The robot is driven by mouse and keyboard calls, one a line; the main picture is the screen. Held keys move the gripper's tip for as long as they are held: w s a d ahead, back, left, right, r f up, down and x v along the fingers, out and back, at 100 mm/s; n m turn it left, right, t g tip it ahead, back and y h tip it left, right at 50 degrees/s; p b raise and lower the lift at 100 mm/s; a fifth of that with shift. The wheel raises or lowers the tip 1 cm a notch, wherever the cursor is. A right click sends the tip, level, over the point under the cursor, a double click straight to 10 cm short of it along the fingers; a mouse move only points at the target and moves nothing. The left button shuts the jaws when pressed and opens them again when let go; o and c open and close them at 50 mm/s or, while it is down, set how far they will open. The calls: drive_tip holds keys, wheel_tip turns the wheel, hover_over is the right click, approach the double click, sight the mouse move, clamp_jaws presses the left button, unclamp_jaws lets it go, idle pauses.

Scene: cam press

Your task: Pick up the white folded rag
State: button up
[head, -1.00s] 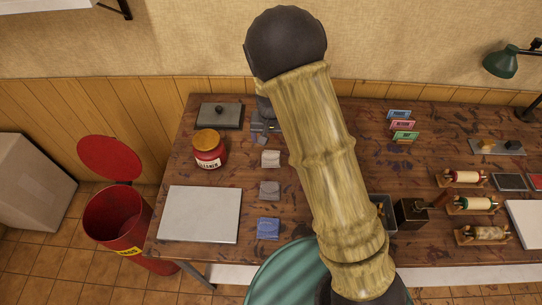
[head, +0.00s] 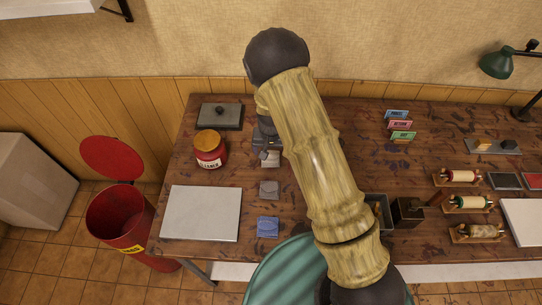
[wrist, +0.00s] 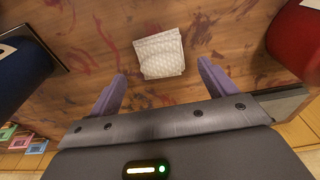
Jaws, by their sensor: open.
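The white folded rag (wrist: 160,53) lies flat on the wooden bench, just beyond my fingertips in the wrist view. My gripper (wrist: 162,80) is open and empty, its two purple fingers spread apart, with the rag roughly centred ahead of the gap. In the head view the rag (head: 271,160) is partly covered by my gripper (head: 266,146), which hangs over its far side. I cannot tell the exact height of the fingers above the bench.
A grey rag (head: 269,189) and a blue rag (head: 268,227) lie nearer in the same column. A red cleaner jar (head: 210,149) stands left of the white rag. A pale slab (head: 200,213) lies at front left. A dark blue object (wrist: 20,65) stands at left in the wrist view.

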sight(271, 153)
drive_tip(key=shift+w+f+p, duration=0.15)
drive_tip(key=shift+f+p, duration=0.1)
drive_tip(key=shift+f, duration=0.65)
drive_tip(key=shift+w+f+p, duration=0.1)
drive_tip(key=shift+f+p, duration=0.15)
drive_tip(key=shift+f, duration=0.6)
drive_tip(key=shift+a, duration=0.1)
drive_tip(key=c, duration=1.1)
drive_tip(key=shift+r, duration=0.1)
wheel_tip(271, 153, up, 10)
drive_tip(key=b, duration=0.2)
drive_tip(key=shift+b, duration=0.4)
